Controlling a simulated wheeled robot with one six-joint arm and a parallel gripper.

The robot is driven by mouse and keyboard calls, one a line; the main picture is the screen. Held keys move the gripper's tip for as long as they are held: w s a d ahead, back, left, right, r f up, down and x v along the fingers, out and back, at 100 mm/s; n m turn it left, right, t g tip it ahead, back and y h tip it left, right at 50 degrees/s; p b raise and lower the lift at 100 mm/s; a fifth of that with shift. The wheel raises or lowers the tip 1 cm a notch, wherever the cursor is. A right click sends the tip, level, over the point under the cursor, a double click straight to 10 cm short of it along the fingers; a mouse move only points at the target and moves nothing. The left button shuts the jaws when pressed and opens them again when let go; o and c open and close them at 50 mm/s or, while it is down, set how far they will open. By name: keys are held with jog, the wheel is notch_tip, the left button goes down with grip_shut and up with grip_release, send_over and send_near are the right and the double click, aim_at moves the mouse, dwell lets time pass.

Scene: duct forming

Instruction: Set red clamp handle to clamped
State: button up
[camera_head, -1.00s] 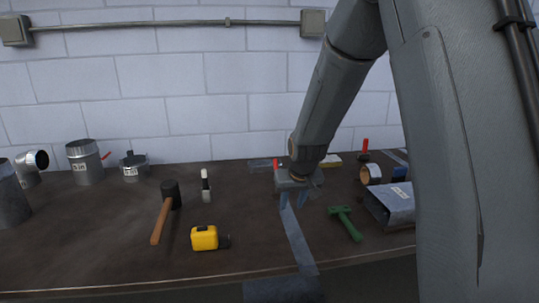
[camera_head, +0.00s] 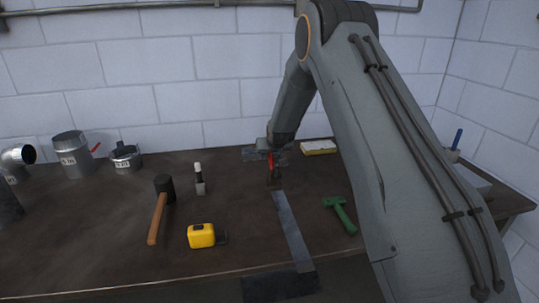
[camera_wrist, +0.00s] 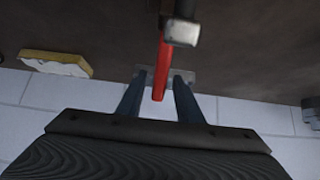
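The red clamp handle (camera_head: 270,163) stands roughly upright at the back middle of the bench in the head view. Its dark clamp body (camera_head: 274,183) is below it, at the far end of a flat grey strip (camera_head: 291,230). My gripper (camera_head: 267,150) is low at the handle, partly hidden behind it. In the wrist view the red handle (camera_wrist: 161,70) reaches between the two fingers of my gripper (camera_wrist: 160,80), with gaps visible on both sides. The fingers are apart; contact with the handle cannot be told. A metal clamp end (camera_wrist: 182,33) shows above them.
A yellow tape measure (camera_head: 202,236), mallet (camera_head: 159,213) and marker-like tool (camera_head: 199,180) lie left. A yellow-and-white block (camera_head: 318,147) lies behind, right of my gripper. Metal duct pieces (camera_head: 72,154) stand far left.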

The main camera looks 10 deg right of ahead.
jog(key=shift+p+x, duration=0.3)
jog(key=shift+x, duration=1.1)
jog(key=shift+d, duration=0.1)
jog(key=shift+c, duration=0.5)
grip_shut()
